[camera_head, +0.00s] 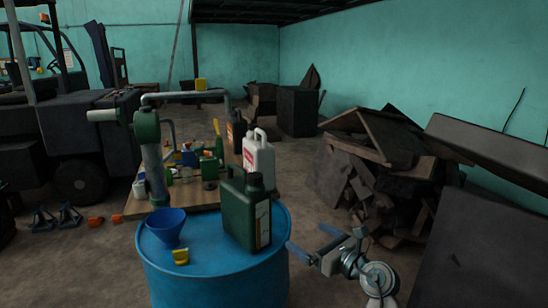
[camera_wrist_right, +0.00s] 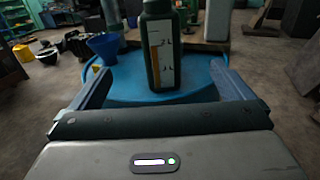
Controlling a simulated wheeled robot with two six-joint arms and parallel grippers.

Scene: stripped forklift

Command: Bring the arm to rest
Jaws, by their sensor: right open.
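My right gripper (camera_head: 312,241) is to the right of the blue drum, at about the height of its top in the picture. Its two blue fingers are spread wide and nothing is between them. In the right wrist view the open fingers of my right gripper (camera_wrist_right: 159,68) frame the green canister (camera_wrist_right: 160,50), which stands upright beyond them on the blue drum (camera_wrist_right: 120,85). My left gripper and left arm do not show in either view.
The blue drum (camera_head: 215,280) carries the green canister (camera_head: 245,212), a blue funnel (camera_head: 166,227), a small yellow object (camera_head: 181,257) and a hand pump (camera_head: 150,150). A cluttered table (camera_head: 205,196) stands behind it. A scrap pile (camera_head: 385,165) and dark panel (camera_head: 485,235) lie right.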

